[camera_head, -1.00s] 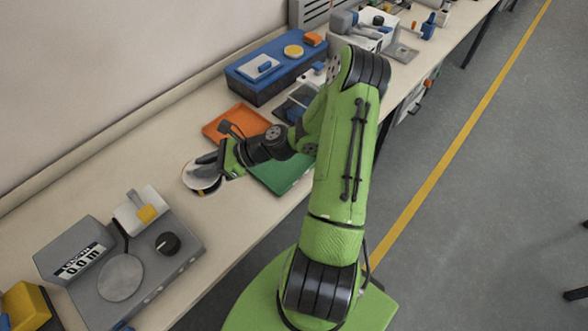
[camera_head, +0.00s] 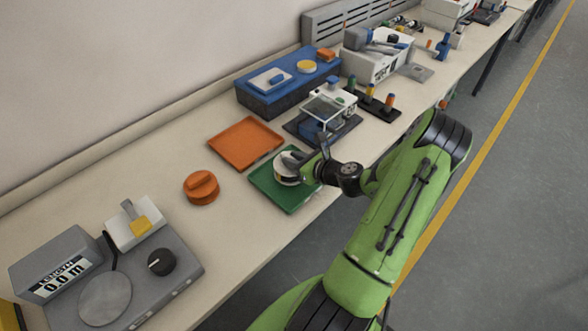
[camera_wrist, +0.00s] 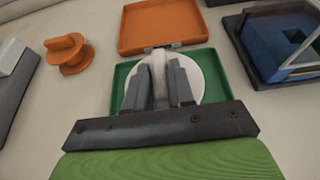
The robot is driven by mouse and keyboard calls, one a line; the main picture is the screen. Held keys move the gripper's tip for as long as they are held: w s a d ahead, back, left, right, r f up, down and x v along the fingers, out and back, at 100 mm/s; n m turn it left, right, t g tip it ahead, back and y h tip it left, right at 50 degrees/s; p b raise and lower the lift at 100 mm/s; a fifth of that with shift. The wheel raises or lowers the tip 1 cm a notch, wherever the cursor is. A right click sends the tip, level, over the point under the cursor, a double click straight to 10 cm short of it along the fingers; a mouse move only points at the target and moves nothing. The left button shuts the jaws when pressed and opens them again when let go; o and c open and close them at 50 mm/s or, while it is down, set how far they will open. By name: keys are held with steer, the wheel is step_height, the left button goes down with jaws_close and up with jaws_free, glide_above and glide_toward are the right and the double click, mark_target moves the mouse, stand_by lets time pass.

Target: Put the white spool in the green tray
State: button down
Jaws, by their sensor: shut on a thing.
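The white spool (camera_head: 286,172) is held in my gripper (camera_head: 297,163) over the green tray (camera_head: 289,203). In the wrist view the two fingers of my gripper (camera_wrist: 160,80) are closed on the spool's raised middle grip, and the spool's round white disc (camera_wrist: 208,85) shows behind them. The disc lies within the outline of the green tray (camera_wrist: 122,75). I cannot tell whether the spool touches the tray floor. My gripper hides part of the spool and the tray.
An empty orange tray (camera_head: 246,143) lies behind the green tray. An orange spool (camera_head: 201,188) stands to the left on the bench. A clear-lidded device (camera_head: 325,115) stands close on the right. A grey length meter (camera_head: 105,290) is at the front left.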

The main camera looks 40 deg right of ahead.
steer(key=shift+f, duration=1.25)
steer(key=c, duration=1)
jaws_free()
